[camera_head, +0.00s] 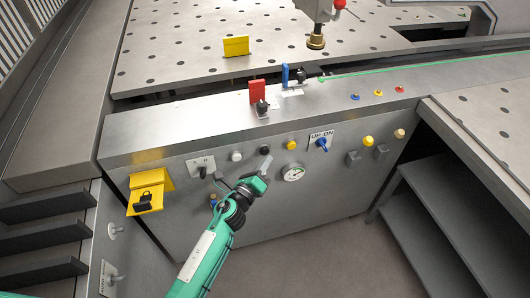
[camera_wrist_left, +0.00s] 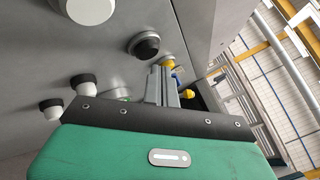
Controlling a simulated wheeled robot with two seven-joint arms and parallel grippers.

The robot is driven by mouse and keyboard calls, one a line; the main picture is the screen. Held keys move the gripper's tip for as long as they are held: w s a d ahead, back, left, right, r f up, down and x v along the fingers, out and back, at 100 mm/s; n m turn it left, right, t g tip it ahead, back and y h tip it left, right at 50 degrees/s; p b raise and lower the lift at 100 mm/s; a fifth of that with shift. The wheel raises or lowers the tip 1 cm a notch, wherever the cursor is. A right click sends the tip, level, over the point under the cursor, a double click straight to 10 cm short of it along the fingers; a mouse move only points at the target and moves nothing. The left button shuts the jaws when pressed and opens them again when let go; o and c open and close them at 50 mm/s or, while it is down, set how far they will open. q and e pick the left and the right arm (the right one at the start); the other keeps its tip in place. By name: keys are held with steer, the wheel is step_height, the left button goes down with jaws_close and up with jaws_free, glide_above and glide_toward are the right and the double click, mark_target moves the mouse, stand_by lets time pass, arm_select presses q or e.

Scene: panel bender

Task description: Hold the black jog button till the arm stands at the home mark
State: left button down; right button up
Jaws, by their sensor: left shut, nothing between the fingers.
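The black jog button (camera_head: 264,149) is on the grey front panel, between a white button and a yellow one. In the left wrist view a black button (camera_wrist_left: 146,46) in a grey ring stands just beyond the fingertips. My left gripper (camera_head: 266,161) is shut and empty, its tips just below the black button in the head view. I cannot tell whether they touch it. A machine arm (camera_head: 318,10) with a brass tip hangs over the table at the top. A green line (camera_head: 420,69) runs along the ledge; I cannot make out which mark is home. My right gripper is out of view.
The panel also bears a dial gauge (camera_head: 293,173), a blue switch (camera_head: 322,144) under an UP/DN label, and a yellow bracket with a padlock (camera_head: 149,191). Red (camera_head: 257,91) and blue (camera_head: 285,75) flags stand on the ledge. Open shelves (camera_head: 440,220) are at the right.

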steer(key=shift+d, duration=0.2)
